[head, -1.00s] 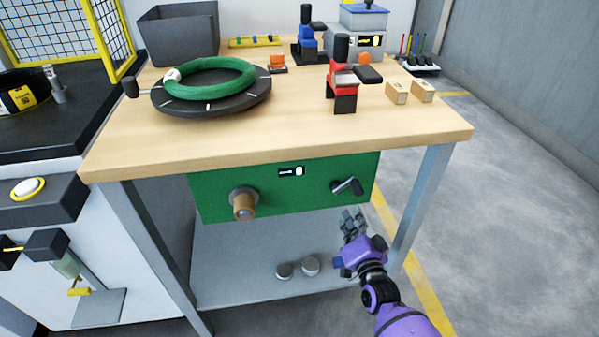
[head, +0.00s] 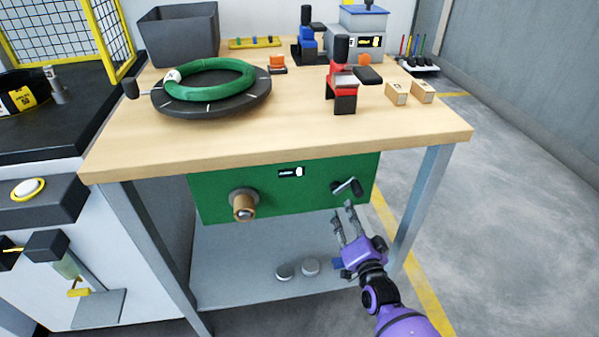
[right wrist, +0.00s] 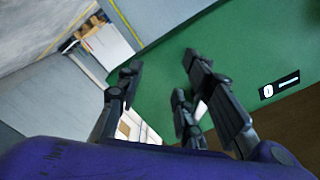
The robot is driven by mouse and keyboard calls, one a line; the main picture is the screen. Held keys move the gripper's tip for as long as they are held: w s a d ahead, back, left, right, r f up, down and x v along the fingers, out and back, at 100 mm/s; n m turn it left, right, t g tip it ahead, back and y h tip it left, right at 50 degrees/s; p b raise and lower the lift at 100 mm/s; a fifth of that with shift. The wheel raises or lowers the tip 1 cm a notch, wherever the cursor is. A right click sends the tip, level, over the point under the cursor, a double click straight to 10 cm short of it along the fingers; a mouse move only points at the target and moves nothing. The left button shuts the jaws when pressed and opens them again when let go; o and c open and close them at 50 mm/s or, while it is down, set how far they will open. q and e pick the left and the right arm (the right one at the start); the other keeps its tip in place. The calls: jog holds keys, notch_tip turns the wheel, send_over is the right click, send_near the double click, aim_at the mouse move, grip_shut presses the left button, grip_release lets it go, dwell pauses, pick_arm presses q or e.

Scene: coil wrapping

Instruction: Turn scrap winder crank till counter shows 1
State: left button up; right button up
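The scrap winder's crank (head: 347,187) is a small dark handle with a light arm at the right of the green panel (head: 275,205) under the bench. The counter (head: 291,172) is a small black display on the panel's upper part; in the right wrist view the counter (right wrist: 280,86) appears to show 0. My right gripper (head: 343,210) is open, its fingers spread just below the crank and apparently apart from it. In the right wrist view its dark fingers (right wrist: 165,72) are in front of the green panel, and the crank is not clearly told there. My left gripper is not in view.
A brown cylinder (head: 243,205) sticks out of the panel's left part. The bench top (head: 260,142) overhangs the panel, and a grey leg (head: 419,205) stands right of my gripper. Two grey discs (head: 298,268) lie on the lower shelf. A green coil (head: 210,92) rests on a black turntable above.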

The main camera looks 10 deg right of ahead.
jog(key=s+p, duration=0.3)
jog(key=s, duration=0.6)
jog(key=shift+d, duration=0.15)
jog(key=shift+r+p, duration=0.1)
jog(key=shift+p, duration=0.2)
dwell(0.5)
